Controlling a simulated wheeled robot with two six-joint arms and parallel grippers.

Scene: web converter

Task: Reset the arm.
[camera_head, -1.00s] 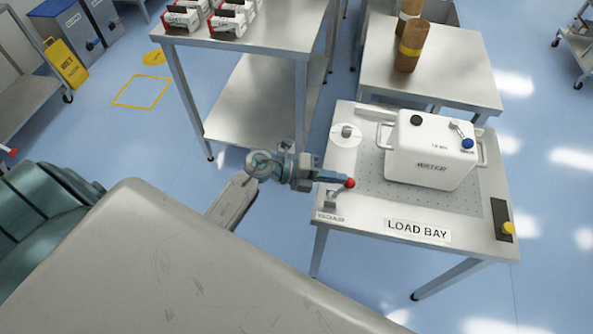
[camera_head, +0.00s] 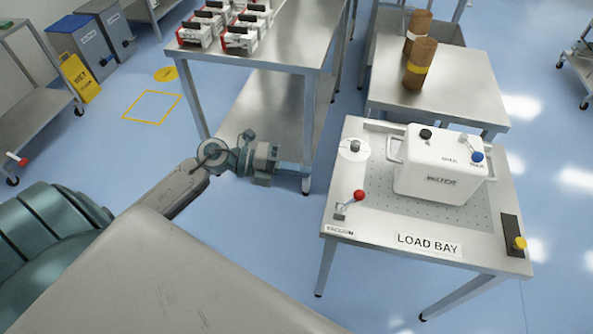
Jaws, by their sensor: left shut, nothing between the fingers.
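My left gripper (camera_head: 302,170) shows in the head view, at the end of the arm that comes in from the left. It is shut and empty, in front of the shelved steel table and left of the load bay table (camera_head: 330,208). A clear gap lies between its fingertips and the red-knobbed lever (camera_head: 359,196) on that table. The lever stands tilted, its knob toward the upper right. My right gripper is not in view.
A white lidded box with handles (camera_head: 437,185) stands on the load bay table, beside a round white disc (camera_head: 354,149). A yellow knob (camera_head: 520,243) sits at the right corner. Brown rolls (camera_head: 415,68) stand on the table behind.

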